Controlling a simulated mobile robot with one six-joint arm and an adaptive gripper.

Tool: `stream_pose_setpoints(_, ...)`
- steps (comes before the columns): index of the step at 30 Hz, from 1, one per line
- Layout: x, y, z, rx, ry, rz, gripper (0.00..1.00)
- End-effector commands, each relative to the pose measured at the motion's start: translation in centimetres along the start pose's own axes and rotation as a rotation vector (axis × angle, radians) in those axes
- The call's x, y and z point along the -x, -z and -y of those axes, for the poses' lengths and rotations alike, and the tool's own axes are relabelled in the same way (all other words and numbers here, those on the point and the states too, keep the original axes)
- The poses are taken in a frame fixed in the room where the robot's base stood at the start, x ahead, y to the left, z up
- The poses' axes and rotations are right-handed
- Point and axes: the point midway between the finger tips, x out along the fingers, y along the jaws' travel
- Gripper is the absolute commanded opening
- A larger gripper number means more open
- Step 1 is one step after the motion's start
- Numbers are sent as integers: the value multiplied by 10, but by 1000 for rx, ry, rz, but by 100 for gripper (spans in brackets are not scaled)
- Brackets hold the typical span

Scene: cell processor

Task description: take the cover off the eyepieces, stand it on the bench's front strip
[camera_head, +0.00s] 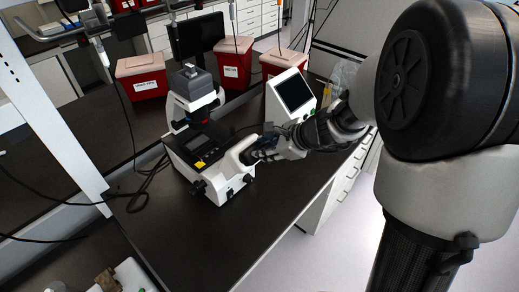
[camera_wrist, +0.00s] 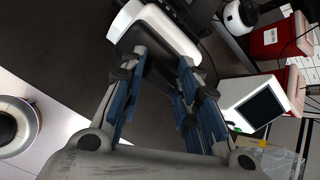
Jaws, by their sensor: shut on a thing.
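The white and black microscope (camera_head: 208,160) stands on the dark bench (camera_head: 190,240), its eyepiece end facing right toward my arm. My gripper (camera_head: 262,154) is at that end, level with the eyepieces. In the wrist view, the blue-padded fingers of my gripper (camera_wrist: 155,75) are apart and shut on the dark cover (camera_wrist: 152,62), just in front of the white microscope head (camera_wrist: 158,28). The cover is hard to make out against the dark bench, and the eyepieces are hidden. I cannot tell whether the cover still touches them.
A white tilted screen (camera_head: 292,92) stands close behind my gripper. Red bins (camera_head: 140,76) and a black monitor (camera_head: 198,35) stand farther back. Cables (camera_head: 140,185) lie left of the microscope. The bench's front strip, right of the microscope, looks clear (camera_head: 262,215).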

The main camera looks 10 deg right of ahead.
Motion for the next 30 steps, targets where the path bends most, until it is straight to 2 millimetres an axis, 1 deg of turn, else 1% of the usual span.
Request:
stream_pose_setpoints(1, 0, 0, 0, 0, 0, 0, 16)
stream_pose_setpoints(6, 0, 0, 0, 0, 0, 0, 5)
stream_pose_setpoints(9, 0, 0, 0, 0, 0, 0, 0)
stream_pose_setpoints(20, 1, 0, 0, -1, 0, 0, 0)
stream_pose_setpoints(30, 11, 0, 1, 0, 1, 0, 0)
